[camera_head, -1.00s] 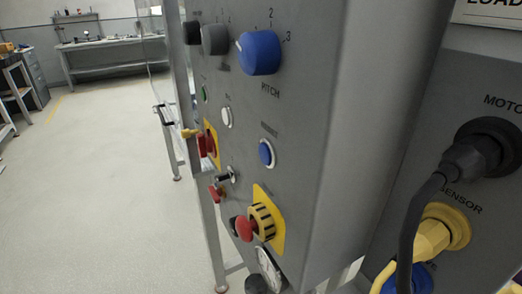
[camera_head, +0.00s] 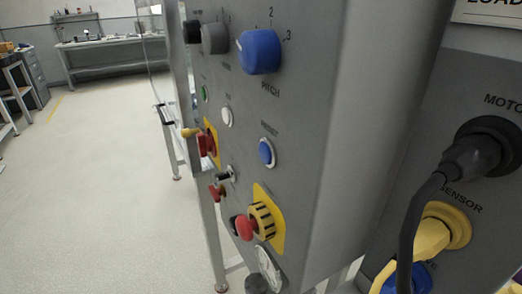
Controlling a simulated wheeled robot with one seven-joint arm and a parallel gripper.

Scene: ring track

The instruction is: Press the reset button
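The reset button is a round blue button (camera_head: 266,153) with a pale rim on the grey control panel (camera_head: 300,130). The word RESET is printed just above it. Nothing touches or covers the button. My gripper is not in view.
Left of the reset button are a white button (camera_head: 227,117), a green button (camera_head: 205,93) and a red switch on yellow (camera_head: 208,143). A box at right has a black plug (camera_head: 472,157) and a yellow plug (camera_head: 432,238) with cables. Open floor (camera_head: 95,190) lies left.

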